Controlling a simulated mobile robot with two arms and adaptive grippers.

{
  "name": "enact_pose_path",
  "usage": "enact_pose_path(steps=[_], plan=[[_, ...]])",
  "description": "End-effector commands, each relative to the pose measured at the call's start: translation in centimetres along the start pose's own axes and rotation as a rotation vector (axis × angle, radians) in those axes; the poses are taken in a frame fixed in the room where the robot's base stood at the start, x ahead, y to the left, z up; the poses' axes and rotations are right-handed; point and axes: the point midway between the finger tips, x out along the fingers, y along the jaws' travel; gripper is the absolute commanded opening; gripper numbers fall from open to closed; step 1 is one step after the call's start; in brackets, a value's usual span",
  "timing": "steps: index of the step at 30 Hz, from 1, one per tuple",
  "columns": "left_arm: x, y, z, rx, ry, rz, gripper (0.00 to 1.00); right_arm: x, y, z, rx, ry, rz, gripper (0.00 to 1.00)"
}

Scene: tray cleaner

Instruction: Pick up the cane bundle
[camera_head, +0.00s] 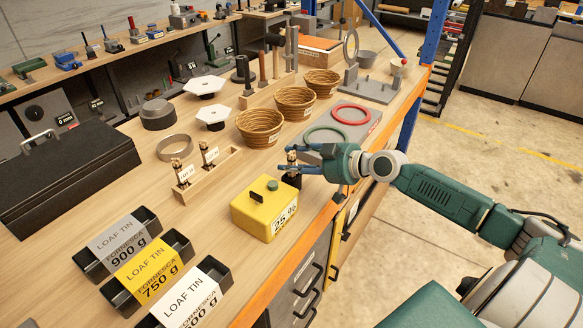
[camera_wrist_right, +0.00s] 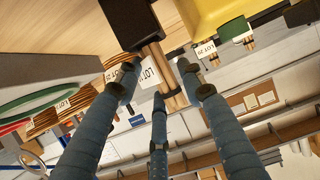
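In the right wrist view, a cane bundle (camera_wrist_right: 174,90) with a white LOT label and a dark band stands out from a black block (camera_wrist_right: 130,22). My right gripper (camera_wrist_right: 158,78) has its blue fingers around this bundle, with gaps visible beside it; they look open. In the head view, the right gripper (camera_head: 287,160) is over the table's front edge side, above a small black block (camera_head: 293,182); its fingers mostly hide the bundle. Two more labelled bundles (camera_head: 183,173) (camera_head: 209,154) stand upright in a wooden holder (camera_head: 213,178). My left gripper is not in view.
A yellow 25 block (camera_head: 262,213) stands close in front of the right gripper. Wicker baskets (camera_head: 260,127) and a grey board with green and red rings (camera_head: 362,130) lie behind it. Loaf tins (camera_head: 150,270) fill the near left. Bare tabletop lies left of the yellow block.

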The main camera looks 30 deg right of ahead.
Motion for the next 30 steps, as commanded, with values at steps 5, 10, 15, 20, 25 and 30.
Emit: enact_pose_path(steps=[5, 10, 15, 20, 25, 30], plan=[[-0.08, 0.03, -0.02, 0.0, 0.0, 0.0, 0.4, 0.28, -0.02, 0.05, -0.002, -0.001, 0.0, 0.38], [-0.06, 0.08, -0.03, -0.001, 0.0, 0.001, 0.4, 0.26, -0.02, 0.06, -0.002, -0.001, 0.0, 0.28], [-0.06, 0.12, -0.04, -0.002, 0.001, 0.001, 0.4, 0.25, -0.03, 0.05, -0.002, -0.001, 0.0, 0.05], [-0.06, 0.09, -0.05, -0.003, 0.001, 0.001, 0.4, 0.24, -0.02, 0.02, -0.002, -0.001, 0.0, 0.01], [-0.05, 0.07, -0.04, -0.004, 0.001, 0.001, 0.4, 0.21, -0.01, -0.05, -0.002, -0.001, 0.0, 0.01], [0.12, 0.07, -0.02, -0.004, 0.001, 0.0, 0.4, -0.13, 0.01, -0.92, -0.005, 0.001, 0.0, 0.01]])
